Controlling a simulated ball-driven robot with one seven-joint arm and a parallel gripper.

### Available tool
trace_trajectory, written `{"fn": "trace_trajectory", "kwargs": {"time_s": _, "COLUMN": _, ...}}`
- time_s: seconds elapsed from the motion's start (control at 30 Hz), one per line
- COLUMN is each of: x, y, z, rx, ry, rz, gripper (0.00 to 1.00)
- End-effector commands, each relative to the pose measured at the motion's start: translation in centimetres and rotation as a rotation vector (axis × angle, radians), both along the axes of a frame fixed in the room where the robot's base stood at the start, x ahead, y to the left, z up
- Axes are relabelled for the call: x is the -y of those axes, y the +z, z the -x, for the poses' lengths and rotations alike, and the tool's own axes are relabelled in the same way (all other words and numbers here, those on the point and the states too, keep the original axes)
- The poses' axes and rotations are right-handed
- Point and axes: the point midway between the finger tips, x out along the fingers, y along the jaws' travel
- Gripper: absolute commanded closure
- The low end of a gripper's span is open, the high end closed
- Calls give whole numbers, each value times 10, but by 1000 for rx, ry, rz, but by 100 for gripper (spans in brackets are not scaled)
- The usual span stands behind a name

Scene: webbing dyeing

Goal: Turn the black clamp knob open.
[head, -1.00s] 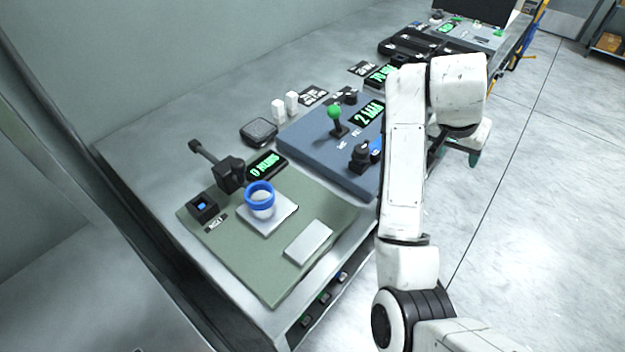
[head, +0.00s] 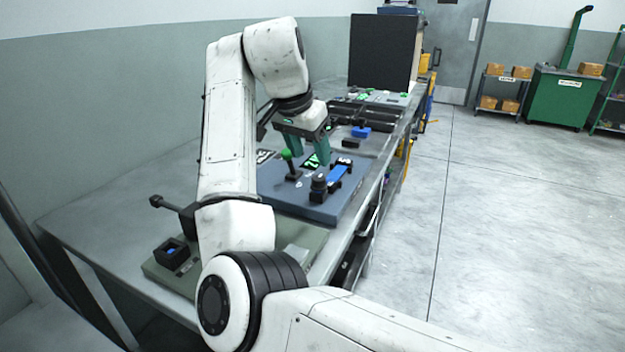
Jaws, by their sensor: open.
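The black clamp knob (head: 319,186) stands on the blue-grey panel (head: 283,203), near its front right edge. A blue strip (head: 335,178) lies just behind it, running to a black block. My gripper (head: 310,158) has green fingers that point down, apart and empty. It hangs above the back part of the panel, behind and above the knob in the picture, not touching it. The knob is in plain view; its turned position cannot be told.
A green-ball lever (head: 287,156) stands left of the knob, close to my fingers. A green-lit display (head: 311,162) shows behind. My arm hides much of the green board (head: 160,268). Black rollers (head: 375,116) lie farther along the bench. Floor on the right is clear.

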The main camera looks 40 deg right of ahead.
Motion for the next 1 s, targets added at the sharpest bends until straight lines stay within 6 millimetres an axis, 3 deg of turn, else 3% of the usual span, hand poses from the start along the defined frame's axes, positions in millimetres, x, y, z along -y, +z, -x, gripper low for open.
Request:
{"fn": "trace_trajectory", "kwargs": {"time_s": 0.2, "x": 15, "y": -40, "z": -3, "rx": -3, "ry": 1, "rz": 0, "gripper": 41}}
{"fn": "trace_trajectory", "kwargs": {"time_s": 0.4, "x": 25, "y": -62, "z": -5, "rx": -1, "ry": 2, "rz": 1, "gripper": 41}}
{"fn": "trace_trajectory", "kwargs": {"time_s": 0.83, "x": 28, "y": -70, "z": -5, "rx": 1, "ry": 1, "rz": 1, "gripper": 41}}
{"fn": "trace_trajectory", "kwargs": {"time_s": 1.0, "x": 28, "y": -70, "z": -5, "rx": 1, "ry": 1, "rz": 1, "gripper": 56}}
